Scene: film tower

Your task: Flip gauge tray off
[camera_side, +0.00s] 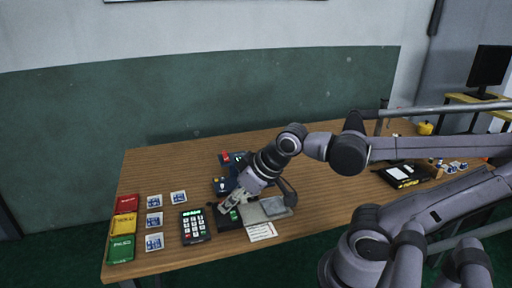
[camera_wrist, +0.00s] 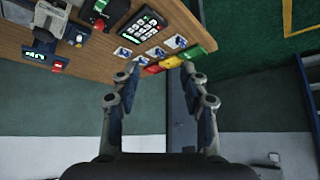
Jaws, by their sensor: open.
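A gauge with a flat grey tray (camera_side: 268,209) sits at the table's front middle, with a dark part and a small green display at its left. In the wrist view, a device with a lit green display (camera_wrist: 36,54) and a small red part is at the upper left; I take it for the same gauge. My gripper (camera_side: 230,206) appears in front of the gauge's left part in the side view and hides some of it. In the wrist view my gripper (camera_wrist: 162,88) is open and empty, its fingers wide apart. I cannot tell whether it touches anything.
A keypad (camera_side: 194,227) stands left of the gauge. A blue-and-red device (camera_side: 227,160) stands behind my gripper. A white label sheet (camera_side: 261,231) lies in front. The back left table is clear.

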